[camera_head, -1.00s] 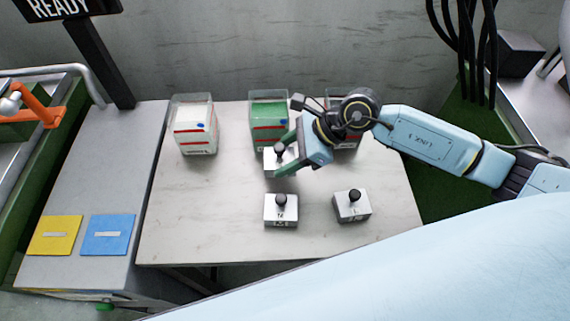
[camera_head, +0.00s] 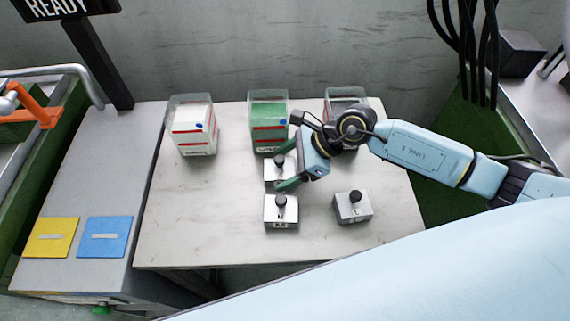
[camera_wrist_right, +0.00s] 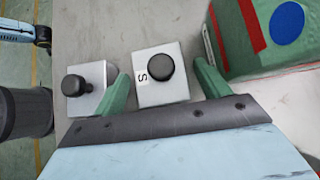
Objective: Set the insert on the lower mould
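Several small metal blocks with black knobs stand on the pale table. The one marked S (camera_head: 271,175) is the farthest back, in front of the green box. My right gripper (camera_head: 279,168) is open, with one green finger on each side of this block. In the right wrist view the S block (camera_wrist_right: 160,88) stands between the fingers (camera_wrist_right: 161,80), with narrow gaps beside it. A second block (camera_head: 281,216) stands just in front, and a third block (camera_head: 353,211) to its right. My left gripper is not in view. I cannot make out a lower mould.
Clear-walled boxes stand along the back: one with white contents (camera_head: 195,140), one green (camera_head: 268,110), one partly behind my right arm (camera_head: 346,93). A yellow plate (camera_head: 50,238) and a blue plate (camera_head: 104,238) lie on the grey bench at left. The table's left part is clear.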

